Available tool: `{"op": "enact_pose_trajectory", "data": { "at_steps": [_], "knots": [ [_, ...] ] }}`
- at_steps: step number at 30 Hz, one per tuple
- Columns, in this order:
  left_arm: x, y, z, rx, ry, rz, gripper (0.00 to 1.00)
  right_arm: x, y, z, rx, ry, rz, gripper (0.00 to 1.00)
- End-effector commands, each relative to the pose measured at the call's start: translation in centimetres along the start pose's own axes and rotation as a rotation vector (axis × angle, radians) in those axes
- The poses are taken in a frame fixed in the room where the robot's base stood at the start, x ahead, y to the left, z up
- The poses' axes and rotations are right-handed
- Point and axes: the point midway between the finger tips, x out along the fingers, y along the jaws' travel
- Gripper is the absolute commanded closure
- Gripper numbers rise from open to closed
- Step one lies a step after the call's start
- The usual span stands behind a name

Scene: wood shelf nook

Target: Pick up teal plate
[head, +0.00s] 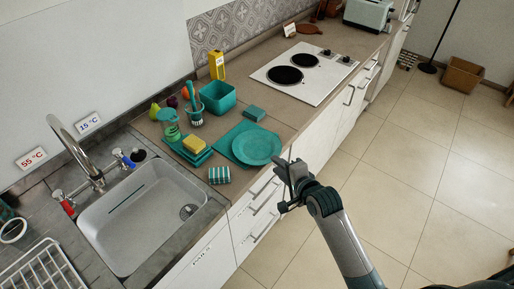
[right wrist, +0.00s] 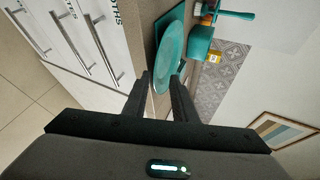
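The round teal plate (head: 257,147) lies on a teal mat (head: 227,141) near the front edge of the counter. My right gripper (head: 287,172) is at the counter's front edge, just beside the plate's near right rim. In the right wrist view, its two dark fingers are apart (right wrist: 160,88), and the plate (right wrist: 169,55) shows ahead with its rim in line with the gap between them. I cannot tell whether either finger touches the plate. My left gripper is not in view.
A teal bowl (head: 217,97), a teal sponge (head: 254,113), a yellow sponge (head: 194,144) and a striped cloth (head: 219,175) stand around the plate. The sink (head: 150,215) is at left, the hob (head: 304,74) farther back. Drawers with handles (head: 262,195) line the counter's front.

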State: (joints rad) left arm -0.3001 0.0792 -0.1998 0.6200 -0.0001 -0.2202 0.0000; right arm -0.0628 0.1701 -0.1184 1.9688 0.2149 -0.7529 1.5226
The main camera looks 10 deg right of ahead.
Motion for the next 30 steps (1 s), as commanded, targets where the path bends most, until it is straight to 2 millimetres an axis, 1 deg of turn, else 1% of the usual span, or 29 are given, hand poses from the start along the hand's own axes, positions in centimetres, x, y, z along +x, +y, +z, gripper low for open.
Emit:
{"op": "enact_pose_trajectory", "data": {
  "at_steps": [4, 8, 13, 19, 23, 30],
  "knots": [
    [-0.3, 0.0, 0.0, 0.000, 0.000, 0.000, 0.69, 0.3, 0.0, 0.0, 0.000, 0.000, 0.001, 0.75],
    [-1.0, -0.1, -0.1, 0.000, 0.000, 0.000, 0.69, 1.2, 0.1, 0.0, 0.000, 0.000, 0.002, 0.75],
    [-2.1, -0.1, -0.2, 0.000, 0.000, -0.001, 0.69, 2.8, 0.5, 0.1, -0.001, 0.001, 0.002, 0.75],
    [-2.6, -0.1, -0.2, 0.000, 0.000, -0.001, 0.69, 4.7, 0.7, 0.1, 0.000, 0.001, 0.001, 0.75],
    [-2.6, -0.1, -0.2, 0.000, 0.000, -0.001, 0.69, 5.1, 0.8, 0.2, 0.000, 0.000, 0.000, 0.75],
    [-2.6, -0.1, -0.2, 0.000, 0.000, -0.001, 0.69, 5.2, 0.8, 0.2, 0.000, 0.000, 0.000, 0.75]
  ]
}}
